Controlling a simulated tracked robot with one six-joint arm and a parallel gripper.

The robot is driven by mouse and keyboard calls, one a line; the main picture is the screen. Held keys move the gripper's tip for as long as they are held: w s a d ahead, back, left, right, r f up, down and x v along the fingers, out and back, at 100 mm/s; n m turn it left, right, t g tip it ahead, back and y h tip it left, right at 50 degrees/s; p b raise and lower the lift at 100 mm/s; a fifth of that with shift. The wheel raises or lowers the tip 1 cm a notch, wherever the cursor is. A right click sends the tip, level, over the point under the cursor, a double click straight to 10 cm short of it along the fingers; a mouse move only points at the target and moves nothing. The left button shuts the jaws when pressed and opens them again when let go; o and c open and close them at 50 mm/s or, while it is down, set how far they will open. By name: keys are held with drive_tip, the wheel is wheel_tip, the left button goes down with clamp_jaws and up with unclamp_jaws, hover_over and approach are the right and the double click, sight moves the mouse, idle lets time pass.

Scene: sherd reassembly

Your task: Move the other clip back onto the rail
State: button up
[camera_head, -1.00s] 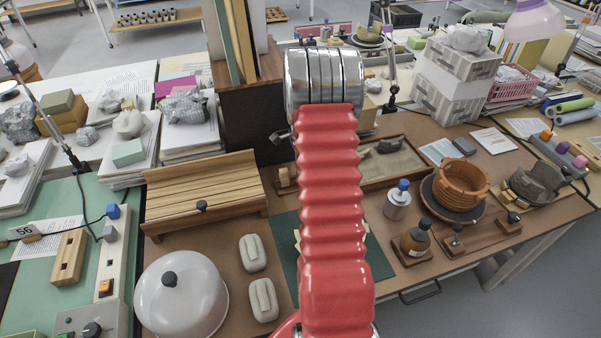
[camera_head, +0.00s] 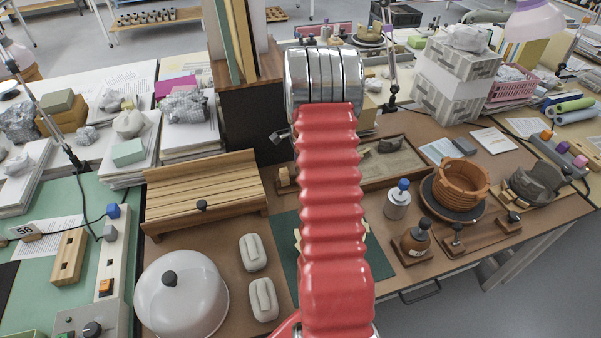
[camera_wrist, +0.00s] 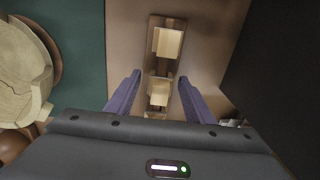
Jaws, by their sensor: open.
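The brown wooden rail (camera_wrist: 152,68) runs lengthwise below my gripper in the wrist view. One pale wooden clip (camera_wrist: 167,43) sits at its far end. A second pale clip (camera_wrist: 158,92) sits nearer, between my fingers, with a gap visible on each side. My gripper (camera_wrist: 160,76) is open, with its purple fingers on either side of the rail. The rail's near end is hidden by the gripper body. In the head view a small part of the rail (camera_head: 284,186) shows left of my red arm, which hides my gripper.
A pale rounded vessel (camera_wrist: 18,75) with a small pale piece at its edge is on the left over the green mat (camera_wrist: 86,60). A dark upright surface (camera_wrist: 280,70) stands on the right. A slatted wooden rack (camera_head: 205,195) and white dome (camera_head: 182,295) lie left of my arm.

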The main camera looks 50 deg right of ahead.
wheel_tip(320, 180, up, 14)
drive_tip(key=shift+f, duration=0.15)
idle(0.7)
idle(0.8)
